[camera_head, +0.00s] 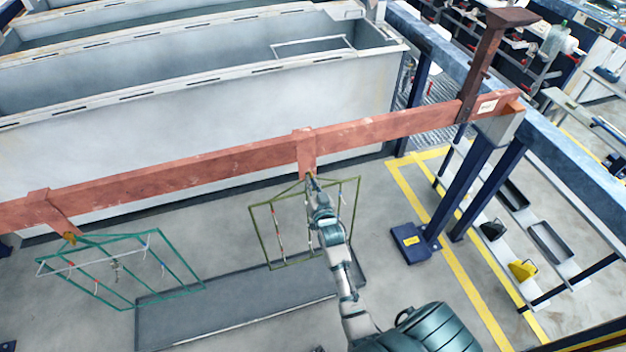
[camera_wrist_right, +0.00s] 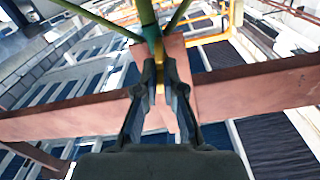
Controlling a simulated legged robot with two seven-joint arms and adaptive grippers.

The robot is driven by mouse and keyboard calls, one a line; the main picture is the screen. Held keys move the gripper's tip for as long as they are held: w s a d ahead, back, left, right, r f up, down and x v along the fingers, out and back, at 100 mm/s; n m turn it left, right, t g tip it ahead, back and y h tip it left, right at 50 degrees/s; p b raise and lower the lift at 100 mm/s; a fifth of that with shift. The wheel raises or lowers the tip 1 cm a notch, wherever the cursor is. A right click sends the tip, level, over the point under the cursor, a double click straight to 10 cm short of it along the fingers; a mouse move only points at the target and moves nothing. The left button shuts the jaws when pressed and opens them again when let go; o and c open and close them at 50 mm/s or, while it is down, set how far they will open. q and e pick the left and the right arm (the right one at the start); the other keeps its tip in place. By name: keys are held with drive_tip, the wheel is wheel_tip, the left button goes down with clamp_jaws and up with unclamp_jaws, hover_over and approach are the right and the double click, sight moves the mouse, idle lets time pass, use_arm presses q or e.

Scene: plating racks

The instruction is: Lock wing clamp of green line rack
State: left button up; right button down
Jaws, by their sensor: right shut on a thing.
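An olive-green wire rack (camera_head: 262,236) hangs from the reddish beam's middle bracket (camera_head: 306,152). My right gripper (camera_head: 312,182) is at the top of this rack, just under the bracket. In the right wrist view my right gripper (camera_wrist_right: 160,80) has its fingers closed on a narrow yellow-brass piece, which looks like the wing clamp (camera_wrist_right: 159,54). The fingers hide much of the clamp, so I cannot tell its turn. Green rack bars (camera_wrist_right: 98,18) meet above the fingertips. My left gripper is not in view.
The reddish beam (camera_head: 400,124) runs across the view. A teal rack (camera_head: 180,252) hangs at the left, with its own brass clamp (camera_head: 69,237). Grey tanks (camera_head: 200,110) stand behind. A dark tray (camera_head: 240,300) lies on the floor below. A blue-legged stand (camera_head: 470,185) is at the right.

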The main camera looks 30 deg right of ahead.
drive_tip(key=shift+a+f+n+p, duration=0.1)
drive_tip(key=shift+f+n+p, duration=0.2)
drive_tip(key=shift+n, duration=0.4)
drive_tip(key=shift+f+n+p, duration=0.1)
drive_tip(key=shift+n+p, duration=0.3)
drive_tip(key=shift+n, duration=0.3)
drive_tip(key=shift+a, duration=0.15)
drive_tip(key=c, duration=1.3)
unclamp_jaws()
drive_tip(key=shift+w+r, duration=0.1)
drive_tip(key=shift+r, duration=0.1)
drive_tip(key=v, duration=1.2)
